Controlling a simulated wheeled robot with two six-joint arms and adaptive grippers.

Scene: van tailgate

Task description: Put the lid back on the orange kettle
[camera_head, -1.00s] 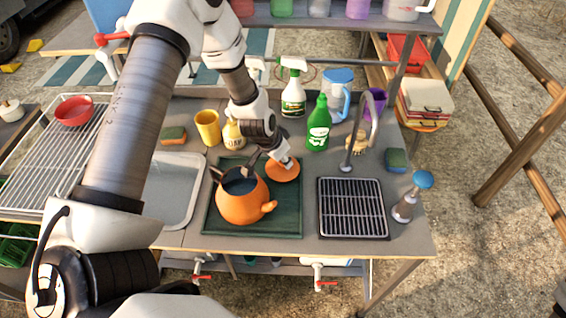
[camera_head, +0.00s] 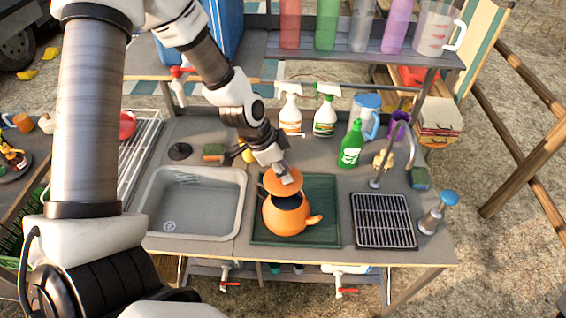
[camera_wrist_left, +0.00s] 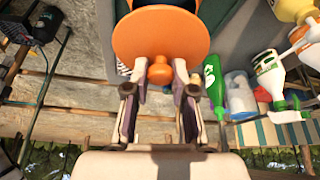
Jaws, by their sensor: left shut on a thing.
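The orange kettle (camera_head: 287,217) stands upright on a dark green mat (camera_head: 326,225); its dark opening shows and its spout points right. The round orange lid (camera_head: 284,186) is at the back edge of the opening in the head view, not covering all of it. I cannot tell whether lid and kettle touch. My left gripper (camera_head: 287,172) is shut on the lid's knob. In the left wrist view the lid (camera_wrist_left: 160,36) fills the top middle, its knob (camera_wrist_left: 160,70) between the fingertips (camera_wrist_left: 160,78). There the lid hides most of what lies behind it. My right gripper is out of view.
A sink basin (camera_head: 195,203) lies left of the mat, and a black grate (camera_head: 383,220) lies right of it. A tap (camera_head: 408,150) rises behind the grate.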

